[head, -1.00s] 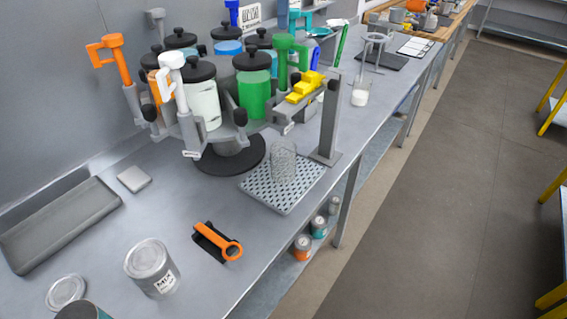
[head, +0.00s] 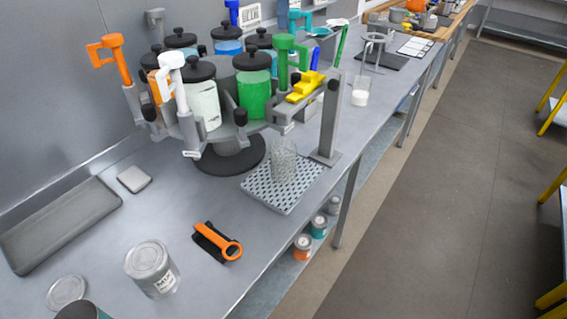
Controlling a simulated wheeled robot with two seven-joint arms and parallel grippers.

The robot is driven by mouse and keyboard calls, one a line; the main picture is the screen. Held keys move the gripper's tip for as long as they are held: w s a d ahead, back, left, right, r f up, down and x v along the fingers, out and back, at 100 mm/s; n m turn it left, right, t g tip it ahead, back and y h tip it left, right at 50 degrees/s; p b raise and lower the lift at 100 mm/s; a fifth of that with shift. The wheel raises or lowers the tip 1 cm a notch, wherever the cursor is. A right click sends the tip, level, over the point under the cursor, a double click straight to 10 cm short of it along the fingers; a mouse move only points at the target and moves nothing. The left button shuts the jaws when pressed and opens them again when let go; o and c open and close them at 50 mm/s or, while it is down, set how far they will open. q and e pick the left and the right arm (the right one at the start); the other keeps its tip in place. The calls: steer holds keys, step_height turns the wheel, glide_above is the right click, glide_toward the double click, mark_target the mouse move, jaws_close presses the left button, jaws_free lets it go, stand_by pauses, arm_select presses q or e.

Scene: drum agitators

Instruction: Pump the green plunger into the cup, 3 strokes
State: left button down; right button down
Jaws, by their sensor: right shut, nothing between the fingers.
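The green plunger (head: 284,45) has a T-shaped handle and stands upright behind the green drum (head: 254,94) on the carousel, at its right side. A yellow stepped piece (head: 304,88) sits just in front of the plunger and hides part of its lower end. A clear cup (head: 284,161) stands upright on the perforated drip tray (head: 256,188), below and in front of the carousel. I cannot make out any liquid in it. Neither of my grippers can be made out in the head view, and nothing of mine is seen touching the plunger or cup.
Orange (head: 118,62) and white (head: 172,74) plungers stand at the carousel's left. A grey post (head: 329,120) rises beside the tray.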

mark_target(283, 36)
steer(key=shift+f, duration=0.2)
steer(key=shift+f+b, duration=1.65)
steer(key=shift+f, duration=0.5)
steer(key=shift+r, duration=0.15)
steer(key=shift+r+p, duration=0.7)
steer(key=shift+r, duration=1.45)
steer(key=shift+f, duration=0.15)
